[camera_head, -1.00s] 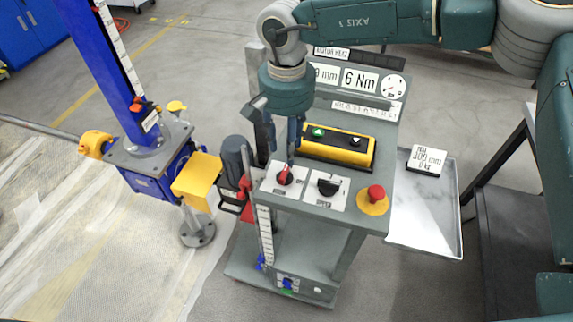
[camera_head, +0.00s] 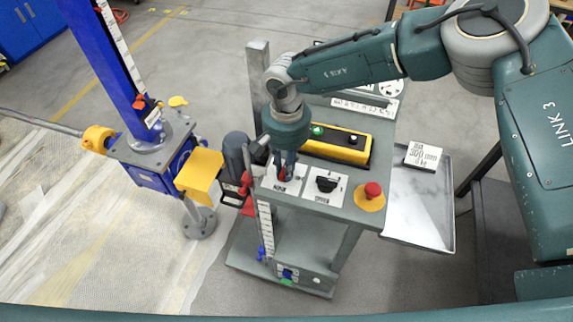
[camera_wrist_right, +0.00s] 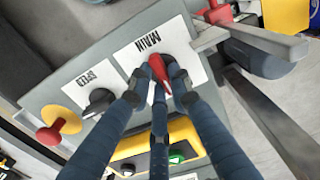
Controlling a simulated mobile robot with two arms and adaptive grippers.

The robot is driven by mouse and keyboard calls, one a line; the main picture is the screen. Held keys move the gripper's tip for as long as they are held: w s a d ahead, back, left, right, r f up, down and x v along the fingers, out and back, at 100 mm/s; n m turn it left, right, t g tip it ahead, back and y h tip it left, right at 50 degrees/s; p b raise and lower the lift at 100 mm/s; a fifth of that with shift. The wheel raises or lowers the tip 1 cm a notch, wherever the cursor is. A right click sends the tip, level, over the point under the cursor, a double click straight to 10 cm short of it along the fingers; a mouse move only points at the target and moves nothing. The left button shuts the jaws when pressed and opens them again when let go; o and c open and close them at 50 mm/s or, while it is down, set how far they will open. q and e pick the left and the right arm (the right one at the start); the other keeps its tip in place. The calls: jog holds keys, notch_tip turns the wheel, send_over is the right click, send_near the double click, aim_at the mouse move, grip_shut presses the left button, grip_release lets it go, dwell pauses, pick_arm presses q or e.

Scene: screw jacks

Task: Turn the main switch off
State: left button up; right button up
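The main switch is a red rotary knob on a white plate marked MAIN on top of the grey control stand; its knob (camera_wrist_right: 160,68) shows between my fingers in the right wrist view. My right gripper (camera_head: 283,178) points down over this switch in the head view, its fingers largely covering the knob. In the right wrist view the fingertips of my right gripper (camera_wrist_right: 158,80) stand close around the knob; I cannot tell whether they press on it. The white MAIN plate (camera_wrist_right: 128,60) is partly hidden by the fingers. My left gripper is not in view.
Next to the main switch are a black speed knob (camera_head: 326,184) and a red emergency button (camera_head: 373,190). A yellow button box (camera_head: 338,147) lies behind. A blue screw jack (camera_head: 150,165) with a yellow block stands left; a metal tray (camera_head: 425,215) is at the right.

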grip_shut()
jog(key=shift+f+m+b, duration=0.1)
jog(key=shift+m+b, duration=0.3)
jog(key=shift+b, duration=0.3)
jog(key=m+b, duration=0.4)
jog(key=b, duration=0.1)
jog(key=m+b, duration=0.4)
jog(key=b, duration=0.1)
jog(key=m+b, duration=0.4)
jog(key=b, duration=0.1)
jog(key=shift+s+a+m, duration=0.15)
jog(key=shift+a+m, duration=0.1)
jog(key=shift+m, duration=0.15)
jog(key=shift+a+m+b, duration=0.1)
jog(key=shift+m+b, duration=1.55)
jog(key=shift+m, duration=0.55)
jog(key=shift+r, duration=0.2)
jog(key=o, duration=0.7)
grip_release()
